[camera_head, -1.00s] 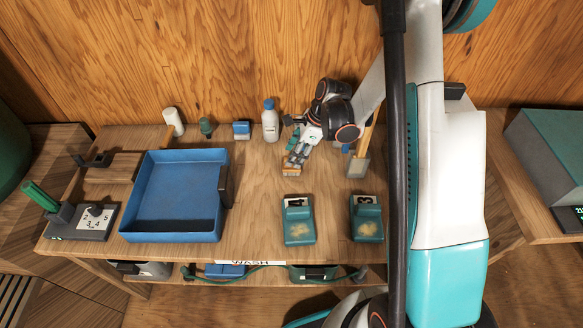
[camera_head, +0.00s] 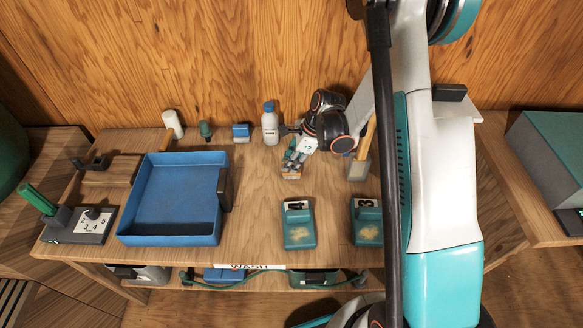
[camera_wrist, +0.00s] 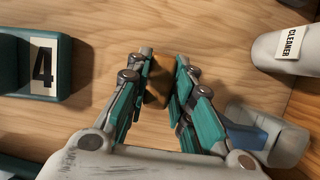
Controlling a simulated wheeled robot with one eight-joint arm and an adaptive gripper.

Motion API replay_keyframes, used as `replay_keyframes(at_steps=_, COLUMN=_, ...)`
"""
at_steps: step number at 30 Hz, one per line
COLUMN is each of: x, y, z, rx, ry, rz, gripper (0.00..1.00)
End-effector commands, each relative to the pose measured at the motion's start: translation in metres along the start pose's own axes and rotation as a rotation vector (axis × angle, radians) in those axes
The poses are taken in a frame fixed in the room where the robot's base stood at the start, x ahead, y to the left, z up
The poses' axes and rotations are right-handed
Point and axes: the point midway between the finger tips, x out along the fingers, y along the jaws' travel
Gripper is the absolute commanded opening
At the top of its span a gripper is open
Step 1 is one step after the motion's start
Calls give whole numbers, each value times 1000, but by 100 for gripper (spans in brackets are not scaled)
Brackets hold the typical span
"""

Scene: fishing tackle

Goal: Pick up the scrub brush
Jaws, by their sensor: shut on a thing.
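The scrub brush (camera_head: 291,175) shows in the head view as a small brown block at the tips of my gripper (camera_head: 293,164), over the middle of the table. In the wrist view, its brown wooden part (camera_wrist: 158,82) sits between the two teal-padded fingers of my gripper (camera_wrist: 160,78). The fingers are shut on it. They hide much of the brush, and its bristles cannot be made out. I cannot tell whether it touches the table.
A blue tray (camera_head: 220,238) stands left. Teal blocks marked 4 (camera_head: 299,228) and 3 (camera_head: 367,225) lie in front. A white cleaner bottle (camera_head: 270,126) and a grey holder (camera_head: 358,170) stand behind and right. Bare wood lies between tray and brush.

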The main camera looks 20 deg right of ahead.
Motion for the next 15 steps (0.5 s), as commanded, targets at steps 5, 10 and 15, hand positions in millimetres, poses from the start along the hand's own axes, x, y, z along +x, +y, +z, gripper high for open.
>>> replay_keyframes(at_steps=5, x=-2, y=0, z=1, rx=-1, ry=1, rz=-1, gripper=0)
replay_keyframes(at_steps=10, x=-14, y=0, z=6, rx=0, ry=0, rz=0, gripper=0)
replay_keyframes(at_steps=15, x=-42, y=0, z=18, rx=0, ry=0, rz=0, gripper=0)
